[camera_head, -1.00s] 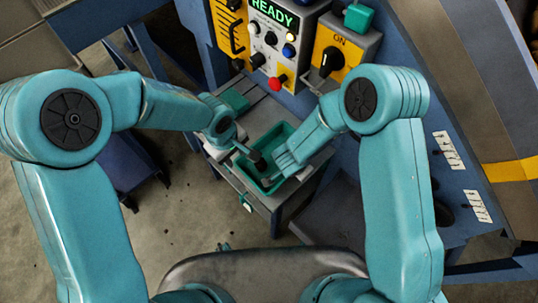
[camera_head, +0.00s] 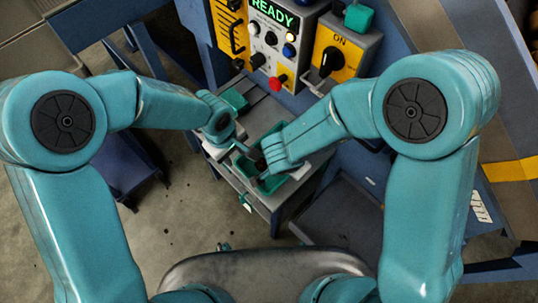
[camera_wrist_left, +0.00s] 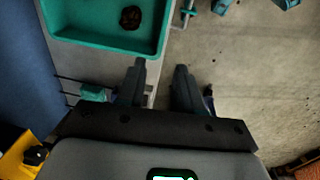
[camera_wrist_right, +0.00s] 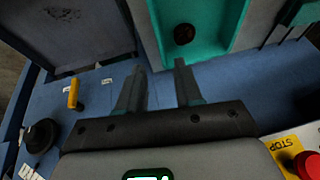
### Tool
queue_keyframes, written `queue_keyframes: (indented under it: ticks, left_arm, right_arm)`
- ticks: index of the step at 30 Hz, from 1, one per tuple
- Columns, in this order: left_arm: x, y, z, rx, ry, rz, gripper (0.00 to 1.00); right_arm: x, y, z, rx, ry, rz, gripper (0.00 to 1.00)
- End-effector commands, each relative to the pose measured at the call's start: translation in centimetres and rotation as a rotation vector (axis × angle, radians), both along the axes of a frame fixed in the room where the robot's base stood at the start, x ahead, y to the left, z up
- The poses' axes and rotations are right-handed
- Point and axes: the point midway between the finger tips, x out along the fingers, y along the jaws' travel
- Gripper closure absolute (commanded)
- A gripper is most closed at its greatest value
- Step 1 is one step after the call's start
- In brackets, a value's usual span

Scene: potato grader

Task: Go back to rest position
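A teal tray (camera_head: 268,185) stands on a small grey stand in the head view, partly hidden by my right arm. The left wrist view shows the tray (camera_wrist_left: 85,45) with one dark brown lump (camera_wrist_left: 131,17) in it, and the right wrist view shows the tray (camera_wrist_right: 230,25) and lump (camera_wrist_right: 184,33) too. My left gripper (camera_head: 248,152) is at the tray's left side; in its wrist view its fingers (camera_wrist_left: 158,75) are apart with nothing between them. My right gripper's fingers (camera_wrist_right: 158,72) are also apart and empty; in the head view its tips are hidden by its own wrist over the tray.
A control panel with a READY display (camera_head: 273,14), a red button (camera_head: 277,83) and a yellow ON switch box (camera_head: 338,48) stands behind the tray. A blue machine frame rises at the right. Open concrete floor (camera_head: 185,215) lies at the left front.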

Motion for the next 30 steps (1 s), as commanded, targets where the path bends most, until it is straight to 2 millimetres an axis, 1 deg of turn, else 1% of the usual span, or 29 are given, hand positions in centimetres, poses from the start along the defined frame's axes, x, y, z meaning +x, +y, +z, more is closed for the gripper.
queue_keyframes:
  ticks: [12,14,17,19,20,21,24,27,29,30]
  left_arm:
    - [0.0,0.1,0.0,0.001,0.001,0.002,0.65]
    - [0.1,0.5,-0.2,0.000,0.006,0.014,0.65]
    - [-0.3,2.4,-1.8,0.007,0.049,0.059,0.65]
    - [-1.9,4.3,-3.9,0.016,0.123,0.103,0.65]
    - [-3.1,5.0,-5.0,0.017,0.167,0.128,0.65]
    - [-5.0,5.8,-6.5,0.003,0.226,0.167,0.65]
    - [-9.0,6.3,-9.4,-0.069,0.320,0.190,0.65]
    - [-12.4,6.0,-11.4,-0.156,0.356,0.153,0.65]
    - [-14.2,5.6,-12.2,-0.209,0.353,0.114,0.65]
    - [-15.2,5.4,-12.7,-0.241,0.340,0.082,0.65]
  right_arm:
    - [0.0,-0.1,-0.1,0.000,0.000,-0.002,0.65]
    - [0.1,-0.6,-0.3,0.000,0.007,-0.018,0.65]
    - [-0.3,-3.2,-1.8,-0.009,0.053,-0.085,0.65]
    - [-1.3,-5.8,-3.7,-0.026,0.109,-0.133,0.65]
    - [-1.7,-7.0,-4.6,-0.036,0.132,-0.130,0.65]
    - [-2.3,-8.5,-5.9,-0.047,0.157,-0.101,0.65]
    - [-3.5,-10.6,-8.8,-0.035,0.196,0.014,0.65]
    - [-5.0,-11.1,-11.2,0.017,0.220,0.149,0.65]
    - [-6.1,-10.7,-12.4,0.066,0.231,0.242,0.65]
    - [-7.0,-10.2,-13.0,0.106,0.237,0.310,0.65]
